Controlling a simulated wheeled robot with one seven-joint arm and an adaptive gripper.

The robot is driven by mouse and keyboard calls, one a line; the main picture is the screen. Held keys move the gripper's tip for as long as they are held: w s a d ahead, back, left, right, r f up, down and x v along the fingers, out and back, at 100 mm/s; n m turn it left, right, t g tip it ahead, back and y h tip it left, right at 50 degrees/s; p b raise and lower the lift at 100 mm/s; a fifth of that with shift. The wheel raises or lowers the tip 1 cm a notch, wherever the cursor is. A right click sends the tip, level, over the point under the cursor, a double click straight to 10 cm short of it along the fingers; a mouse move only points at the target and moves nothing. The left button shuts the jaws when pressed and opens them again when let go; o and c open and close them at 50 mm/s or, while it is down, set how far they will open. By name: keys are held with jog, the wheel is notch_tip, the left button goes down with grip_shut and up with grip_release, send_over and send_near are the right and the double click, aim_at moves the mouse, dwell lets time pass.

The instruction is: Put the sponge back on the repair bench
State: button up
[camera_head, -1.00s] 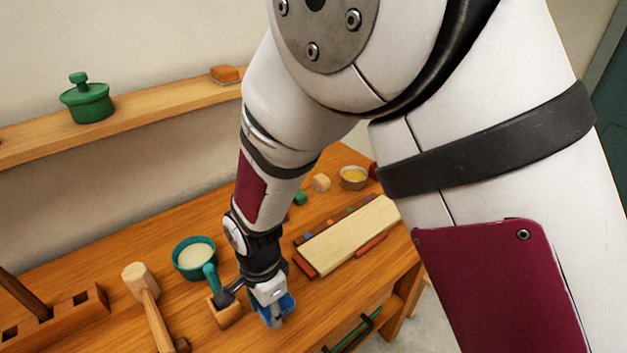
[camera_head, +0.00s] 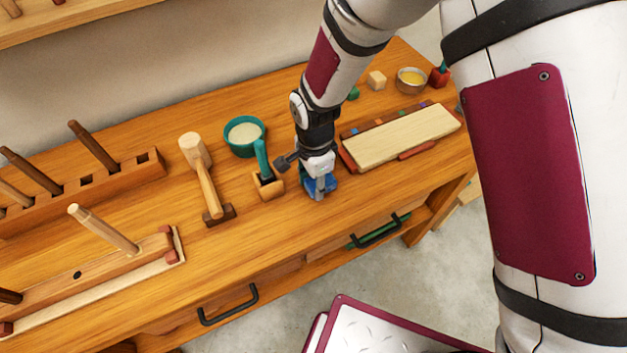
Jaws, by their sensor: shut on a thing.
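The repair bench (camera_head: 240,257) is a wooden workbench that fills the middle of the view. My gripper (camera_head: 318,190) points down over the bench top, near its front edge. It is shut on a small blue thing, which I take to be the sponge (camera_head: 331,183). The fingers and wrist hide much of the sponge. It is low over the bench top, and I cannot tell whether it touches the wood.
Right is a pale board (camera_head: 405,137). Behind it are a pale cube (camera_head: 376,80) and a metal bowl (camera_head: 411,81). Drawer handles (camera_head: 229,305) project in front.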

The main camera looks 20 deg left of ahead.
aim_at(314, 182)
jog(key=o, duration=1.1)
jog(key=shift+f, duration=0.1)
notch_tip(314, 182, up, 12)
jog(key=shift+r+b, duration=0.15)
jog(key=shift+b, duration=0.35)
jog(key=w+d+r+n+t, duration=0.2)
jog(key=d+r+n, duration=0.1)
jog(key=d+r, duration=1.45)
jog(key=s+d+r+n+t, duration=0.1)
jog(key=s+d, duration=0.3)
jog(key=d, duration=0.2)
jog(key=s+d+r+n+t, duration=0.1)
jog(key=s+d+r+n, duration=0.1)
jog(key=s+d, duration=0.2)
jog(key=s+d+r+n+t, duration=0.1)
jog(key=s+d, duration=0.3)
jog(key=d, duration=0.4)
jog(key=shift+r+n+t, duration=0.3)
jog(key=shift+r+n, duration=0.2)
jog(key=shift+r, duration=0.1)
